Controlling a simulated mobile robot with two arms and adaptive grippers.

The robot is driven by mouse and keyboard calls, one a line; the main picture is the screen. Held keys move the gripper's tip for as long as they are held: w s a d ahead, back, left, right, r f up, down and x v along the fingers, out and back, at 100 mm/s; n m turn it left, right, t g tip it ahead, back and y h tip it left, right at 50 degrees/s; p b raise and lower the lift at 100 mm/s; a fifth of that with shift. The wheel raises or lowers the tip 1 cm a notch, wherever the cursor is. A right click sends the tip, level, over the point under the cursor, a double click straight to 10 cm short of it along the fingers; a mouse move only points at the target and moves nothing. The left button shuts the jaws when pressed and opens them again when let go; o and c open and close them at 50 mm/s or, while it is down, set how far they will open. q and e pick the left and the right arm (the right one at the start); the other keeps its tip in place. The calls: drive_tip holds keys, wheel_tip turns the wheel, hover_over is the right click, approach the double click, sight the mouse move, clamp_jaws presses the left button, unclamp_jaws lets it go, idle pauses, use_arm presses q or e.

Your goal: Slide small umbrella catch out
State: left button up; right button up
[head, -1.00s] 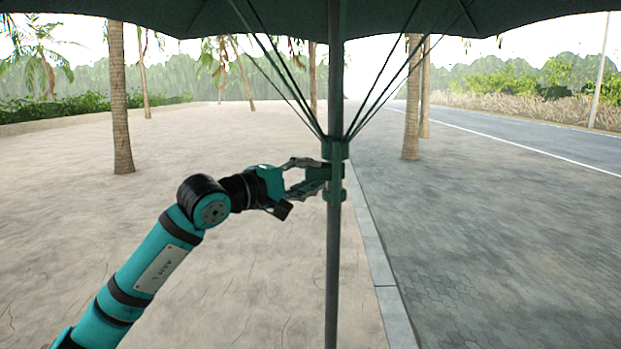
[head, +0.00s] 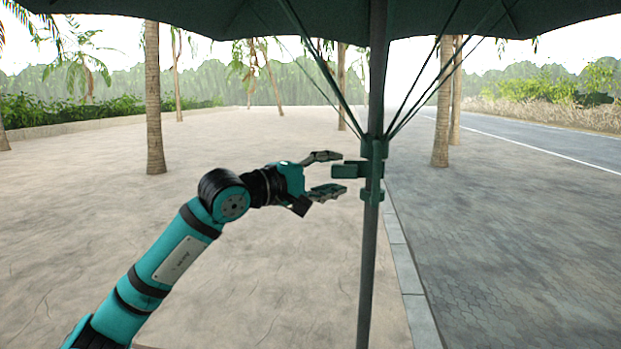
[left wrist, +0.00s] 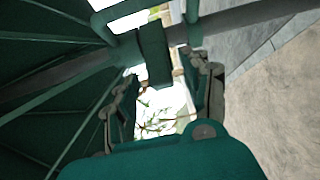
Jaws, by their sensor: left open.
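The small umbrella catch (head: 348,171) is a dark green block that sticks out to the left from the green collar (head: 373,160) on the pole. In the left wrist view the catch (left wrist: 155,55) points toward my fingers. My left gripper (head: 334,174) is open and left of the pole, one finger above the catch's level and one below. The catch's outer end lies at the mouth of the gap, with visible space to both fingers. In the left wrist view my left gripper (left wrist: 170,82) is empty. My right gripper is not in view.
The umbrella pole (head: 369,270) stands right of my left gripper, under the dark green canopy (head: 280,18). Thin struts run from the collar up to the canopy. Open paving lies around, with palm trunks (head: 154,100) farther off and a road (head: 540,142) at the right.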

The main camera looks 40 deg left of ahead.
use_arm(q)
drive_tip(key=v, duration=1.1)
drive_tip(key=shift+s+a, duration=0.3)
drive_tip(key=shift+s, duration=0.05)
